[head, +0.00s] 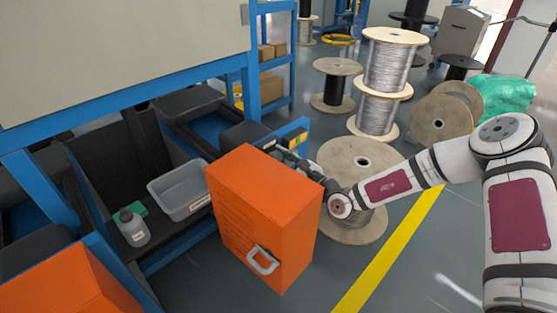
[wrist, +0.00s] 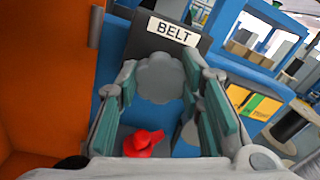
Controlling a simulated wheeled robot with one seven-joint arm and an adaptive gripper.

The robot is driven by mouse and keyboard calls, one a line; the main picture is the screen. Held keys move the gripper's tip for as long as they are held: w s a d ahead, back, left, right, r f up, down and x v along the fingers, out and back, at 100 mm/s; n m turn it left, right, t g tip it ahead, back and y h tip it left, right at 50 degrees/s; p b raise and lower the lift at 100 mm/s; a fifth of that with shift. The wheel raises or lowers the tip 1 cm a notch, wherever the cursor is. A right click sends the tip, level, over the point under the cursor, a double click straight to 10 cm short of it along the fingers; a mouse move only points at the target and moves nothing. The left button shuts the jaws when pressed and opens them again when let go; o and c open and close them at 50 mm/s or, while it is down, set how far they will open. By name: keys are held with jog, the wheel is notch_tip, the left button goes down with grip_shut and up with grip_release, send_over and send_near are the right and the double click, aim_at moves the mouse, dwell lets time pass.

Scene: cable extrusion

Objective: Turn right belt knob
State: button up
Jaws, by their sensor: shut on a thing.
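In the wrist view, a grey lobed knob (wrist: 160,80) sits on a blue panel below a white BELT label (wrist: 172,31). The teal-padded fingers of my gripper (wrist: 158,88) stand on either side of the knob and are shut on it. A red knob-like part (wrist: 145,142) shows lower down between the fingers. In the head view, my gripper (head: 290,157) reaches behind the orange box's top edge and is partly hidden. The knob cannot be seen there.
An orange cabinet (head: 262,215) with a grey handle stands close left of my gripper. A yellow-and-green panel (wrist: 257,108) is to the right in the wrist view. Wooden spools (head: 352,158) stand behind my arm.

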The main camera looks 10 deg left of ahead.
jog(key=shift+p, duration=0.35)
jog(key=m+p, duration=0.2)
jog(key=p, duration=0.1)
jog(key=shift+r+m+p, duration=0.15)
jog(key=shift+m+p, duration=0.15)
jog(key=shift+p, duration=0.1)
jog(key=shift+m+p, duration=1.6)
jog(key=shift+p, duration=0.05)
jog(key=shift+f, duration=0.2)
jog(key=o, duration=1.2)
jog(key=shift+d, duration=0.15)
